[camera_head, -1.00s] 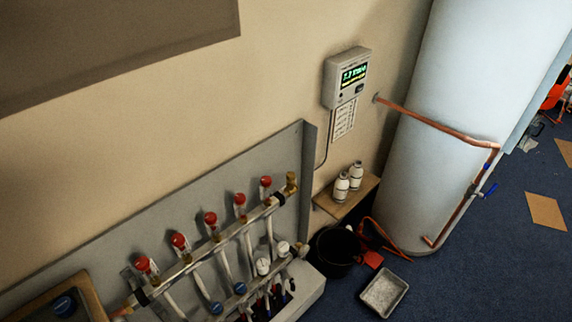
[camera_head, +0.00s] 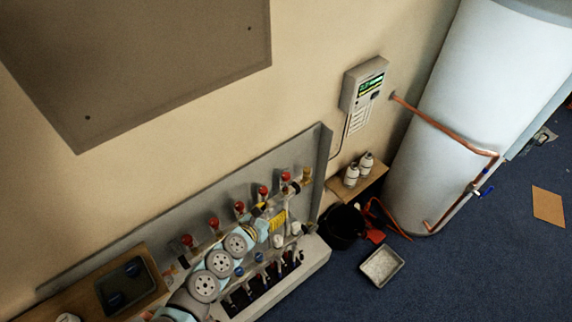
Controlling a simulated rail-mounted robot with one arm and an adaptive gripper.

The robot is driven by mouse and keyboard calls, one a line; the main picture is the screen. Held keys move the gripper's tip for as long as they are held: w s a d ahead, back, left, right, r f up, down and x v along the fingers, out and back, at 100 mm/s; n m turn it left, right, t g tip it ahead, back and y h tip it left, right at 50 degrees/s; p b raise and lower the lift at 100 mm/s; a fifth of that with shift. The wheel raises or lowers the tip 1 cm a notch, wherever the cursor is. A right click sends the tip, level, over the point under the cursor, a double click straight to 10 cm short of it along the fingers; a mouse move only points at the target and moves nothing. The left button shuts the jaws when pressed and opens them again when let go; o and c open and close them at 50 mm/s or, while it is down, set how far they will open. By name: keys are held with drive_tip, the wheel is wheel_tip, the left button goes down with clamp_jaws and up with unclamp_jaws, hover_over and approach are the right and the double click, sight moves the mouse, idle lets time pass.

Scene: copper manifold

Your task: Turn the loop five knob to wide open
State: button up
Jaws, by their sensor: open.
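The copper manifold stands against a grey backboard (camera_head: 110,262). Its upper rail carries a row of red knobs, from the left one (camera_head: 187,240) to the far right one (camera_head: 286,177). On the lower rail are blue knobs (camera_head: 239,271) and white knobs (camera_head: 278,241). No loop number is readable, so I cannot tell which knob is loop five. My arm reaches in from the bottom left, over the manifold. My gripper (camera_head: 277,216) is open near the right end, close to the rails. Its fingertips are small and hard to separate from the pipes; contact is unclear.
A wall controller (camera_head: 363,84) and tall tank (camera_head: 455,110) stand beyond.

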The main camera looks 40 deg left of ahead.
drive_tip(key=a+r+y, duration=0.1)
drive_tip(key=a+r, duration=0.2)
drive_tip(key=r, duration=0.1)
approach(285, 177)
drive_tip(key=shift+a+x, duration=0.2)
drive_tip(key=shift+x, duration=1.55)
drive_tip(key=shift+w+f+m, duration=0.25)
drive_tip(key=shift+w+m, duration=0.15)
drive_tip(key=shift+w, duration=0.5)
drive_tip(key=shift+w+a+f+b, duration=0.35)
drive_tip(key=shift+w, duration=0.15)
drive_tip(key=shift+w+f, duration=0.2)
drive_tip(key=shift+w, duration=0.5)
drive_tip(key=shift+w+a+f+b, duration=0.25)
drive_tip(key=shift+w+f+b, duration=0.15)
drive_tip(key=shift+w, duration=0.1)
drive_tip(key=shift+w+a, duration=0.1)
drive_tip(key=shift+w, duration=0.3)
drive_tip(key=shift+w+f, duration=0.25)
drive_tip(key=shift+w, duration=0.05)
